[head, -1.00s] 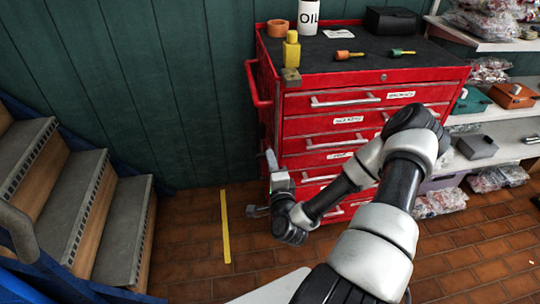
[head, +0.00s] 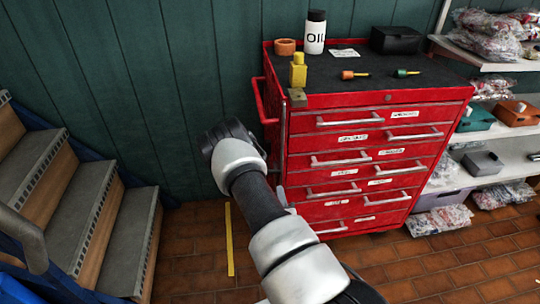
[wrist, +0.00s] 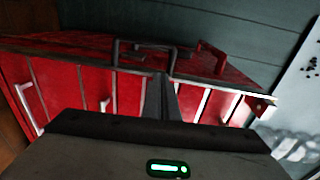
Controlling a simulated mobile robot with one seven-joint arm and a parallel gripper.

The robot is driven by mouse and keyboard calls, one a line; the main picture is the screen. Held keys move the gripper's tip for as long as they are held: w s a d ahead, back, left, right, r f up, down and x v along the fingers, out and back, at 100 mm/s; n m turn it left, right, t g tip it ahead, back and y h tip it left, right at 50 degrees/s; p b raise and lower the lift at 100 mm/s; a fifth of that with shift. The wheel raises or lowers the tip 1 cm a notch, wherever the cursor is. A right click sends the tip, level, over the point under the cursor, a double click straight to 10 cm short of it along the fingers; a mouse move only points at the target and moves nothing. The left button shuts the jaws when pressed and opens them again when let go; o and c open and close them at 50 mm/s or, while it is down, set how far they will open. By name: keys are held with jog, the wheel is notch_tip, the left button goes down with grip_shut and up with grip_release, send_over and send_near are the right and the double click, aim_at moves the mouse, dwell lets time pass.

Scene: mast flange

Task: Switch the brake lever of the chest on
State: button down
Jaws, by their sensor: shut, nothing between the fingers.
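The red tool chest (head: 385,150) stands against the green wall, upright, with several drawers facing me. In the wrist view the chest (wrist: 85,85) appears at a slant, close in front of my gripper (wrist: 162,78). The dark fingers are together with nothing between them. A dark grey bent bar (wrist: 140,45) shows just past the fingertips; I cannot tell whether it is the brake lever or whether the fingers touch it. In the head view my arm covers the chest's lower left and hides the gripper. A small pale piece at the chest's lower left edge is too small to identify.
Wooden-sided stairs (head: 85,215) stand at the left. A yellow floor strip (head: 229,240) lies between stairs and chest. Oil bottle (head: 315,35), yellow bottle (head: 298,70) and screwdrivers stand or lie on the chest top. Shelves (head: 500,150) with bags and bins are at the right.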

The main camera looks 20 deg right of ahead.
aim_at(269, 150)
jog(key=r, duration=0.1)
jog(key=w+r, duration=0.1)
jog(key=r+t, duration=0.1)
jog(key=shift+w+a+r, duration=0.2)
jog(key=shift+w+a, duration=0.1)
jog(key=shift+a, duration=0.05)
jog(key=b+x, duration=0.2)
jog(key=x, duration=1.2)
jog(key=shift+w+a, duration=0.1)
jog(key=shift+a, duration=0.05)
